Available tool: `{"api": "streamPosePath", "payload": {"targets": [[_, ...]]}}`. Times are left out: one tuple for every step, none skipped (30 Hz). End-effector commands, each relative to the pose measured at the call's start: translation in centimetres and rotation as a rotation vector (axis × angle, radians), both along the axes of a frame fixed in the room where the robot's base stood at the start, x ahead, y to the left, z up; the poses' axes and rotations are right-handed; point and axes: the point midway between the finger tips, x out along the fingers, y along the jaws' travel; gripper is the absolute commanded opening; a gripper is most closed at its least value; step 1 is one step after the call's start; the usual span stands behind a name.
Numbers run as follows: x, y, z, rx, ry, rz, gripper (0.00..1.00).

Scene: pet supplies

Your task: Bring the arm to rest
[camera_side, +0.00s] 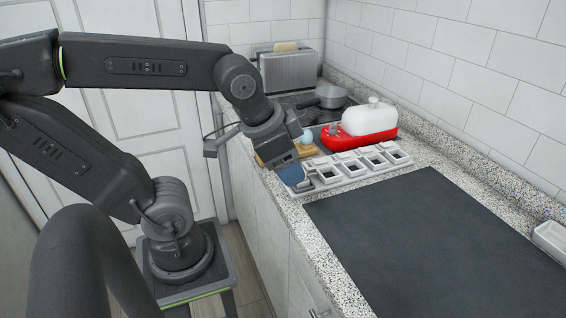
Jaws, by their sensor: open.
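My gripper (299,180) is at the end of my arm, low over the left edge of the counter. It points down beside the left end of a white tray with several small square compartments (352,179). A small blue thing (291,174) shows right at the gripper; I cannot tell whether they touch. The jaws are open, but the fingertips are small and partly hidden by the gripper body.
A red and white container (369,122), a pale blue round thing (306,136) and a wooden board (271,158) stand near the gripper. A pan (331,96) and toaster (287,72) are behind. A dark mat (440,240) lies bare in front. A white dish (550,236) is far right.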

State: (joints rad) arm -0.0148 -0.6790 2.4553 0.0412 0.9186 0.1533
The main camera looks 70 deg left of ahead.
Motion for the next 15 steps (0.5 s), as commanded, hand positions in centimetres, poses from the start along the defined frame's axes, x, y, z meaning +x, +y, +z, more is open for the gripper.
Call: {"api": "streamPosePath", "payload": {"targets": [[-0.53,-0.40,0.04,-0.042,-0.023,0.047,0.63],[-0.72,-0.56,0.05,-0.062,-0.033,0.072,0.63],[-0.91,-0.73,0.05,-0.085,-0.041,0.097,0.63],[-1.02,-0.82,0.05,-0.096,-0.046,0.111,0.63],[-1.10,-0.89,0.03,-0.105,-0.048,0.121,0.63],[-1.14,-0.93,0.01,-0.111,-0.049,0.129,0.63],[-1.15,-0.95,0.01,-0.114,-0.050,0.132,0.63],[-1.15,-0.94,0.01,-0.114,-0.049,0.133,0.63],[-1.14,-0.93,0.01,-0.114,-0.049,0.133,0.63],[-1.13,-0.94,0.02,-0.114,-0.049,0.132,0.63],[-1.12,-0.93,0.02,-0.112,-0.049,0.132,0.63],[-1.12,-0.92,0.02,-0.112,-0.049,0.132,0.63],[-1.12,-0.92,0.02,-0.112,-0.049,0.132,0.63],[-1.11,-0.91,0.03,-0.112,-0.049,0.131,0.63],[-1.11,-0.91,0.03,-0.111,-0.049,0.131,0.63]]}}
